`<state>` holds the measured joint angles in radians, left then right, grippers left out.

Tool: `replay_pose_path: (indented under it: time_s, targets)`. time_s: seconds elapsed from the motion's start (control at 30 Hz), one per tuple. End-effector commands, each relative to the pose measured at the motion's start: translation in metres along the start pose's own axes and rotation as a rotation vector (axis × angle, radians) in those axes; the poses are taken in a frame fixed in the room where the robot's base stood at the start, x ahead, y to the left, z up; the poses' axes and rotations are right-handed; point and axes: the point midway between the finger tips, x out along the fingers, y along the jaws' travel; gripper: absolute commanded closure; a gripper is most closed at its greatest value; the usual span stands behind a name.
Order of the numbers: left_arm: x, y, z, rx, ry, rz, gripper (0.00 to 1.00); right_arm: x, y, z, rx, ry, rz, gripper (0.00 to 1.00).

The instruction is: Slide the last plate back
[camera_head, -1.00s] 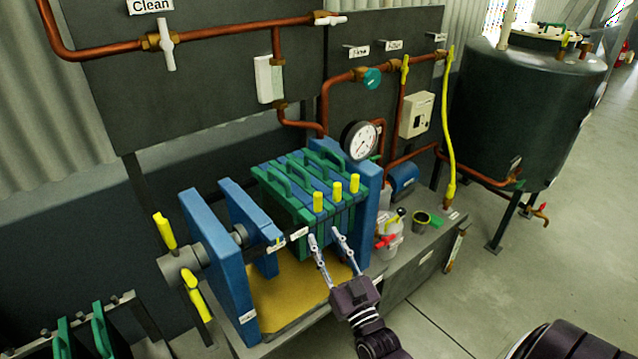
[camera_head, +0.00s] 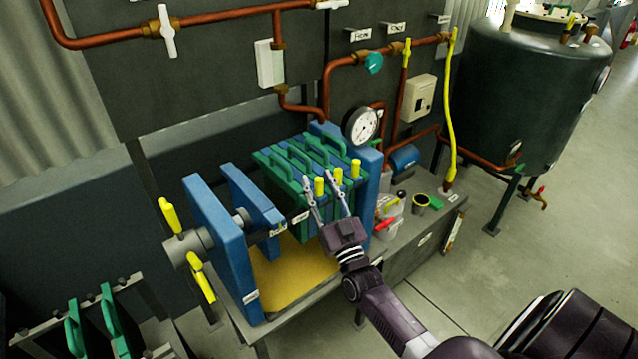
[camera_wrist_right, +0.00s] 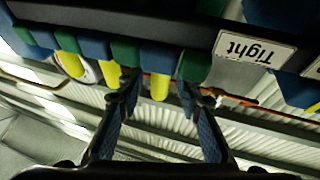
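A stack of upright green and blue plates stands in the blue-framed press, packed side by side. The green end plate (camera_head: 283,204) is at the stack's left; it also shows in the right wrist view (camera_wrist_right: 194,66). Yellow taps (camera_head: 319,187) stick out of the blue plates. My right gripper (camera_head: 323,178) is open at the front of the stack, its fingers pointing at the plates. In the right wrist view its fingertips (camera_wrist_right: 151,96) are spread on either side of a yellow tap. Contact with the end plate cannot be told. My left gripper is out of view.
The blue press plate (camera_head: 250,200) stands left of the stack, across a gap above the yellow tray (camera_head: 290,275). A pressure gauge (camera_head: 361,125) is behind. A clear jug (camera_head: 389,215) and dark cup (camera_head: 420,201) stand to the right. Spare plates (camera_head: 95,325) are lower left.

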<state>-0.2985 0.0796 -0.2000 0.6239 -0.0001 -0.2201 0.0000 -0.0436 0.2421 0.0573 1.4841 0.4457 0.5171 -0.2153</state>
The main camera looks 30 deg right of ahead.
Motion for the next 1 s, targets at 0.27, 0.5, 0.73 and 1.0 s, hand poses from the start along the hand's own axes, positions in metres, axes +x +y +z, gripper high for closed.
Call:
replay_pose_path:
  time_s: [0.27,0.5,0.73,1.0]
  targets:
    - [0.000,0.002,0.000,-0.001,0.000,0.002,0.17,0.000,0.000,0.000,0.000,0.000,0.000,0.85]
    - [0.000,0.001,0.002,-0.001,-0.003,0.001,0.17,0.000,0.000,0.000,0.000,0.000,0.000,1.00]
    - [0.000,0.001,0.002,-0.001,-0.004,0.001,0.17,-0.001,-0.001,0.000,0.001,0.000,0.000,1.00]
    - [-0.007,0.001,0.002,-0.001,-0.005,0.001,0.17,-0.010,-0.040,-0.004,0.006,-0.001,0.000,1.00]
